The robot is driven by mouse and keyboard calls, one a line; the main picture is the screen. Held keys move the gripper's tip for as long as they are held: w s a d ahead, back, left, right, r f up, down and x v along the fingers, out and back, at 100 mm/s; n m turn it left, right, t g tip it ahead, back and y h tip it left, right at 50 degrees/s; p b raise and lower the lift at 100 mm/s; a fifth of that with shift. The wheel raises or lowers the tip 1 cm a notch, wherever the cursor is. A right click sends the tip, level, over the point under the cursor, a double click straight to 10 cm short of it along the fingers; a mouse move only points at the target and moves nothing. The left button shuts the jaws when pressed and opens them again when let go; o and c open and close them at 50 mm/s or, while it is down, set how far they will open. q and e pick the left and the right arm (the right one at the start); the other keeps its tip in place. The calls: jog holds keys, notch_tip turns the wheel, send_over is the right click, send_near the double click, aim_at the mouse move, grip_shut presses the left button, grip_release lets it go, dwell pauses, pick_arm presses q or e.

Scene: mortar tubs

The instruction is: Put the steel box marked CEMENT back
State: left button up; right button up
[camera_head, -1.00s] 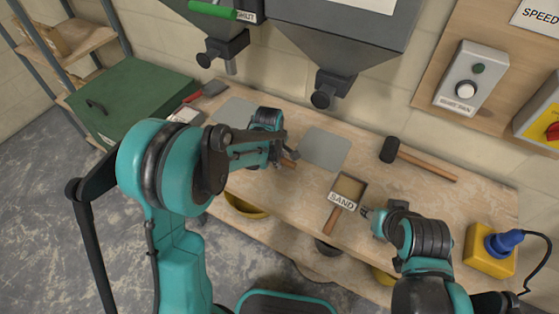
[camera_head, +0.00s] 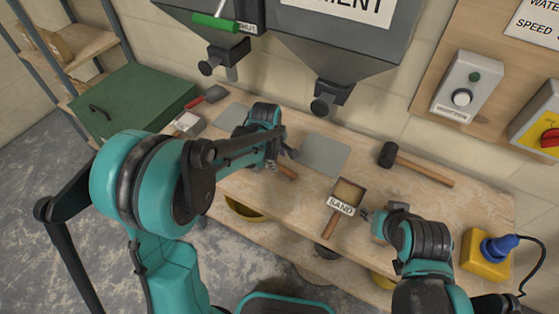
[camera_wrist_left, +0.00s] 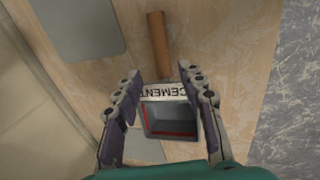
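The steel box marked CEMENT (camera_wrist_left: 168,120) is between the fingers of my left gripper (camera_wrist_left: 162,82) in the left wrist view, its wooden handle (camera_wrist_left: 158,45) pointing away. The fingers are spread around the box; small gaps seem to show beside it. In the head view my left gripper (camera_head: 279,158) is over the bench and hides the box; only the handle (camera_head: 288,172) shows. A second box, marked SAND (camera_head: 349,190), holds tan material. My right gripper (camera_head: 369,217) is at its right side; its fingers are too small to read.
Two grey plates, left (camera_head: 231,117) and right (camera_head: 325,155), lie on the bench (camera_head: 425,215). A mallet (camera_head: 420,165) lies to the right, near a yellow block with a blue plug (camera_head: 488,255). Hoppers with outlets (camera_head: 328,97) overhang the back. A green chest (camera_head: 135,100) stands left.

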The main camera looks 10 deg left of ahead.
pick_arm(q)
jog(key=s+a+r+m+t+p, duration=0.1)
jog(key=s+a+r+m, duration=0.15)
jog(key=s+r, duration=0.4)
jog(key=s+a+r+m+t+p, duration=0.1)
jog(key=s+a+r+m, duration=0.1)
jog(key=s+r+m, duration=0.35)
jog(key=s+a+r+m+t+y, duration=0.1)
jog(key=s+a+m+t, duration=0.1)
jog(key=s+m, duration=0.4)
jog(key=s+a, duration=0.1)
jog(key=s, duration=0.2)
jog(key=shift+s, duration=0.2)
jog(key=shift+o, duration=0.6)
jog(key=shift+r, duration=0.1)
